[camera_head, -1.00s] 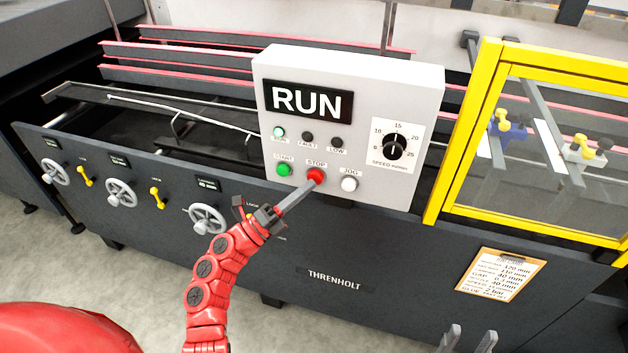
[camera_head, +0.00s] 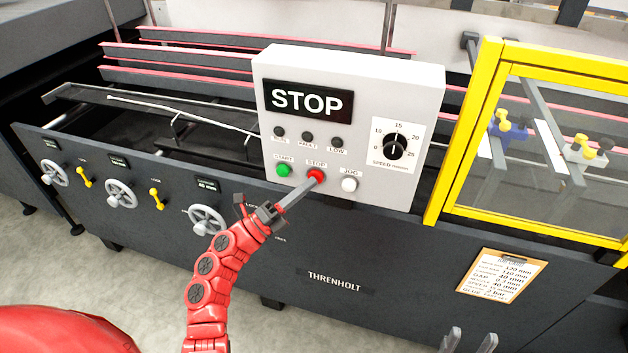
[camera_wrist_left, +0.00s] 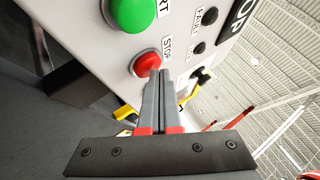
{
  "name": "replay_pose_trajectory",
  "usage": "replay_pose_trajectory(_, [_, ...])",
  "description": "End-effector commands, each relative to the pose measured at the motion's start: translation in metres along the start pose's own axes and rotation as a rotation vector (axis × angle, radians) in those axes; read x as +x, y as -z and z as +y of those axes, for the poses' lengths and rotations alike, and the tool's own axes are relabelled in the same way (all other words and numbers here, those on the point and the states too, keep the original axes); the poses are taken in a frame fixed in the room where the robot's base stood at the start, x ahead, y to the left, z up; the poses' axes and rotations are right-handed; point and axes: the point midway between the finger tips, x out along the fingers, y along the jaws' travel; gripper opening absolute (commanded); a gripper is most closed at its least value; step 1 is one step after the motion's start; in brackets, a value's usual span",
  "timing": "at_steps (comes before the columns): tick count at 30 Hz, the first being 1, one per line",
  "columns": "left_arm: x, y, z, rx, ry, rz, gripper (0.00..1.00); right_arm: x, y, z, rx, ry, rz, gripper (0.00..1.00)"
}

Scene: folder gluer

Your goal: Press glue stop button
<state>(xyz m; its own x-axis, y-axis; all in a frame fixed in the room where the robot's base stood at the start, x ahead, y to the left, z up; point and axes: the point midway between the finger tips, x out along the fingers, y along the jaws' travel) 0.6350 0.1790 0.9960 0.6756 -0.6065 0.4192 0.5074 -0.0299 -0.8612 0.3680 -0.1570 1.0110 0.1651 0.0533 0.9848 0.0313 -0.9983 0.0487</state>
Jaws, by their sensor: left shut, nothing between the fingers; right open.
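The red stop button (camera_head: 316,176) is on the lower row of the white control panel (camera_head: 352,70), between the green start button (camera_head: 283,170) and the white jog button (camera_head: 349,184). My left gripper (camera_head: 309,184) is shut and empty, its fingertips at the stop button. In the left wrist view the tips (camera_wrist_left: 160,74) overlap the lower right edge of the red button (camera_wrist_left: 146,62); I cannot tell how far it is pressed. The display (camera_head: 308,101) reads STOP, and the three lamps below it are dark. My right gripper (camera_head: 469,340) shows only its fingertips, apart, at the bottom edge.
The panel also bears a speed dial (camera_head: 394,147). A yellow-framed guard (camera_head: 462,130) stands close to its right. Handwheels (camera_head: 207,219) line the dark machine front on the left. A clipboard (camera_head: 500,275) hangs on the front at the right.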

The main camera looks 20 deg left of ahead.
Motion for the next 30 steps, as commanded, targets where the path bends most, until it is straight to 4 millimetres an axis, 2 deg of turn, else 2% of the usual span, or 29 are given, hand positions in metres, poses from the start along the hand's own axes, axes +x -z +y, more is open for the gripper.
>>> replay_pose_trajectory(11, [0.0,0.0,0.0,0.0,-0.001,0.0,0.0,-0.001,0.0,0.0,0.0,0.0,0.0,0.5])
replay_pose_trajectory(22, [-0.012,0.009,-0.006,-0.001,-0.003,0.0,0.0,0.0,0.0,0.0,0.0,0.0,0.0,0.5])
replay_pose_trajectory(30, [-0.013,0.009,-0.008,0.0,-0.001,0.0,0.0,0.0,0.0,0.0,0.0,0.0,0.0,0.5])
